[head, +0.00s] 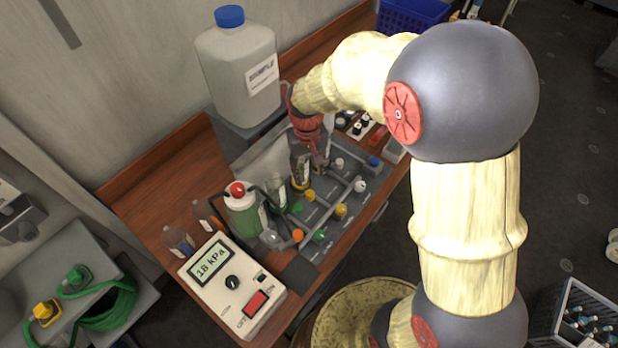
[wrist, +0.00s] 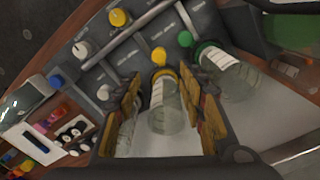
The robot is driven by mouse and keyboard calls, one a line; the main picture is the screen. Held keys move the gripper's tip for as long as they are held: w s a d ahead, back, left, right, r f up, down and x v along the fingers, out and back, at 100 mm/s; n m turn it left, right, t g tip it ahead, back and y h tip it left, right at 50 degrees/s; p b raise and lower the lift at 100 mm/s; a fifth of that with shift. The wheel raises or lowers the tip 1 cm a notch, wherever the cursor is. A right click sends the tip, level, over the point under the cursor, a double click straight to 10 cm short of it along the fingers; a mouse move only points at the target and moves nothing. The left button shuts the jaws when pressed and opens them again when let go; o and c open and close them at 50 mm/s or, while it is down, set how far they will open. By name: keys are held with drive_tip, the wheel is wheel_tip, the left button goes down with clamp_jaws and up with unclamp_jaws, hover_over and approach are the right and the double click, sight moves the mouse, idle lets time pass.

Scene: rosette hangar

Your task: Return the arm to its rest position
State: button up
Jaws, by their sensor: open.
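My arm reaches over the wooden bench in the head view, with my gripper (head: 310,150) low over the back of the grey manifold board (head: 325,215). In the wrist view my gripper (wrist: 160,77) is open, one finger on each side of a clear bottle with a yellow collar (wrist: 163,112). A gap seems to show beside the bottle; contact cannot be told. A green-capped clear bottle (wrist: 222,72) stands just right of the right finger. Another clear bottle is partly hidden behind the left finger.
A large white jug with a blue cap (head: 240,65) stands close left of my gripper. A green bottle with a red cap (head: 245,210) and a gauge box reading 18 kPa (head: 232,285) are nearer. A blue crate (head: 412,15) is at the back.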

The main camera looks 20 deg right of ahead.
drive_tip(key=shift+r, duration=0.3)
idle(0.4)
drive_tip(key=s+d+r+t+b, duration=0.2)
drive_tip(key=s+r, duration=0.6)
drive_tip(key=s, duration=0.1)
drive_tip(key=s+d+r+t+b, duration=0.2)
drive_tip(key=s+d+r+t, duration=0.1)
drive_tip(key=s+r, duration=0.5)
drive_tip(key=shift+s+r+m+t+b, duration=0.3)
drive_tip(key=shift+s+m+b, duration=0.1)
drive_tip(key=shift+s, duration=0.85)
